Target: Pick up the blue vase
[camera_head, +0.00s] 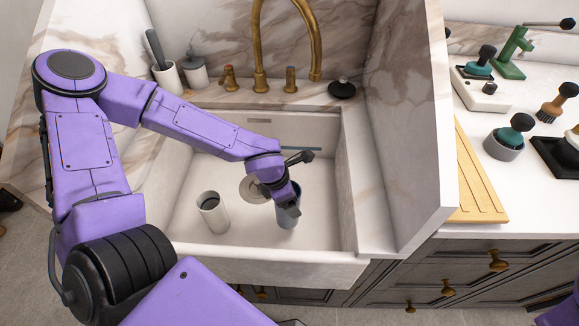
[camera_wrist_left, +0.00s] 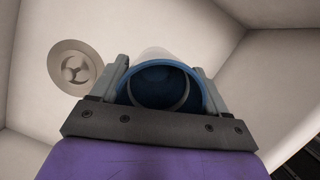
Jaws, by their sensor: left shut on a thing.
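The blue vase (camera_head: 288,213) is a blue-grey cylinder in the white sink, right of the drain in the head view. In the left wrist view I look down into the open mouth of the vase (camera_wrist_left: 162,86), with its blue rim between the two fingers. My left gripper (camera_head: 285,194) is shut on the vase near its top; it also shows in the left wrist view (camera_wrist_left: 162,90). The vase looks about upright. I cannot tell whether its base touches the sink floor. My right gripper is not in view.
A white cylindrical cup (camera_head: 212,214) stands in the sink (camera_head: 190,245) to the left of the vase. The drain (camera_head: 252,188) lies between them. A brass faucet (camera_head: 258,50) rises behind, and a marble panel (camera_head: 402,110) walls the right side.

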